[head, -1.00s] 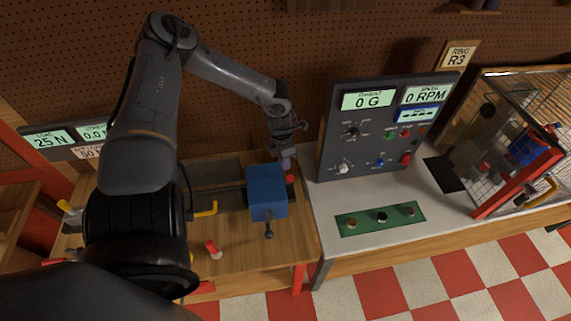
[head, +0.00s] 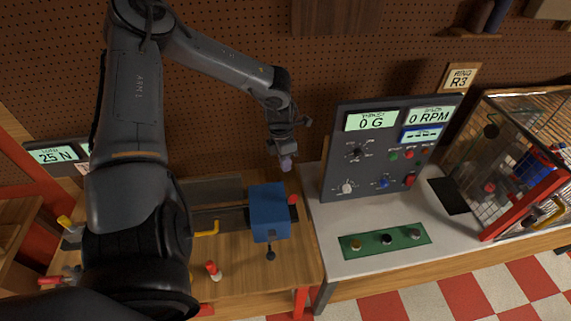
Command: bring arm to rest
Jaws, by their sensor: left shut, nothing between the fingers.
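My left arm comes in from the left, and its gripper (head: 286,161) points down. The gripper is shut and empty. It hangs in the air above and behind the blue block-shaped device (head: 268,212) on the wooden bench, apart from it in the picture. My right gripper is not in view.
The grey control panel (head: 390,150) stands close to the right of the gripper. A green strip (head: 385,240) with several knobs lies on the white bench. A caged enclosure (head: 520,160) stands at the far right. Red-handled (head: 213,270) and yellow-handled (head: 206,229) parts sit on the wooden bench.

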